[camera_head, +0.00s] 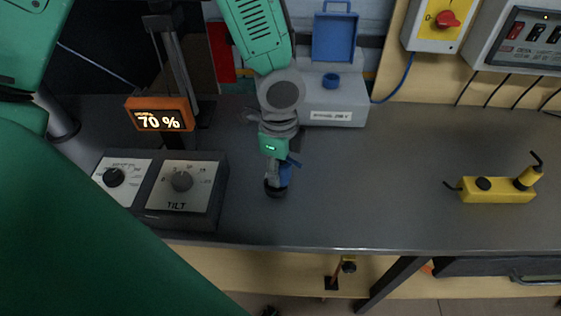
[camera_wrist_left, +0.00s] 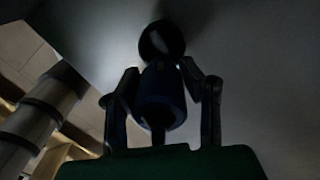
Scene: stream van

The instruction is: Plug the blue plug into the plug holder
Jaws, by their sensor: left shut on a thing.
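My left gripper (camera_head: 284,168) is over the table, shut on the blue plug (camera_head: 285,177). In the left wrist view the blue plug (camera_wrist_left: 160,98) sits between the two fingers, with a dark round piece at its far end. That dark piece is close to the tabletop; whether it touches is unclear. The likely plug holder (camera_head: 337,104) is a grey box at the back, right of the gripper. It has a blue round socket (camera_head: 331,83) and a raised blue lid (camera_head: 334,38). The plug is apart from this box. My right gripper is not in view.
A dial panel (camera_head: 209,214) and an orange-framed display reading 70 % (camera_head: 160,121) stand to the left. A yellow device (camera_head: 498,190) lies far right. Switch boxes (camera_head: 436,25) hang on the back wall. The table (camera_head: 400,170) right of the gripper is clear.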

